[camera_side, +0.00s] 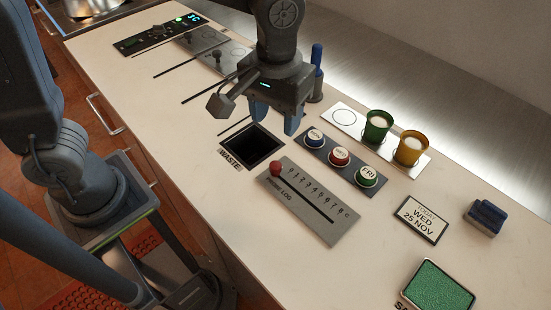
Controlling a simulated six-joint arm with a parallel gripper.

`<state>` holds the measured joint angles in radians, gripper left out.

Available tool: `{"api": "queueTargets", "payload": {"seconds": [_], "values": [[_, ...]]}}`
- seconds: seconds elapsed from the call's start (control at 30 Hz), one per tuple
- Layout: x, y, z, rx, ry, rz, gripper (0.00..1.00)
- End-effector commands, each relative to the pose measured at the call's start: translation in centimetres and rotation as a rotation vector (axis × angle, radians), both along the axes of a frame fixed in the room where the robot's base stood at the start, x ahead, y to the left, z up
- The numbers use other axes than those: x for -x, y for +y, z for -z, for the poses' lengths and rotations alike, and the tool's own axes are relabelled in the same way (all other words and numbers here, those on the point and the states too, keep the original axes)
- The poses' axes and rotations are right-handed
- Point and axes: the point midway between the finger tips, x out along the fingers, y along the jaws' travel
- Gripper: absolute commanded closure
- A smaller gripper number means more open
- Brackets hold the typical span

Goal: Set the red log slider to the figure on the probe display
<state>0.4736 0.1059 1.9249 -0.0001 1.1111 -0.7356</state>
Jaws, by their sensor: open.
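The red log slider (276,169) is a round red knob at the left end of the grey log plate (340,231), by the low end of its printed scale. A dark slot runs from it towards the lower right. The probe display (193,19) glows green on a black panel at the far upper left; its figure is too small to read surely. My gripper (276,116) points down with blue fingertips apart, empty, above the counter behind the waste opening. It is up the picture from the red knob and not touching it.
The square waste opening (252,147) lies between gripper and log plate. To the right are several coloured day buttons (340,156), a green cup (377,126) and an amber cup (411,148). A date card (420,218), blue stamp (485,217) and green pad (443,287) lie lower right.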

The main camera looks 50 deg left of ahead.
Motion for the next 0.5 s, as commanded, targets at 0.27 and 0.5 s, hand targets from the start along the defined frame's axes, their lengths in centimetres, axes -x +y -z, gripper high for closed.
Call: {"api": "queueTargets", "payload": {"seconds": [0.27,0.5], "values": [[0.1,0.1,5.7,-0.003,0.006,0.0,0.49],[0.1,0.1,10.0,-0.001,0.003,0.001,0.49]]}}
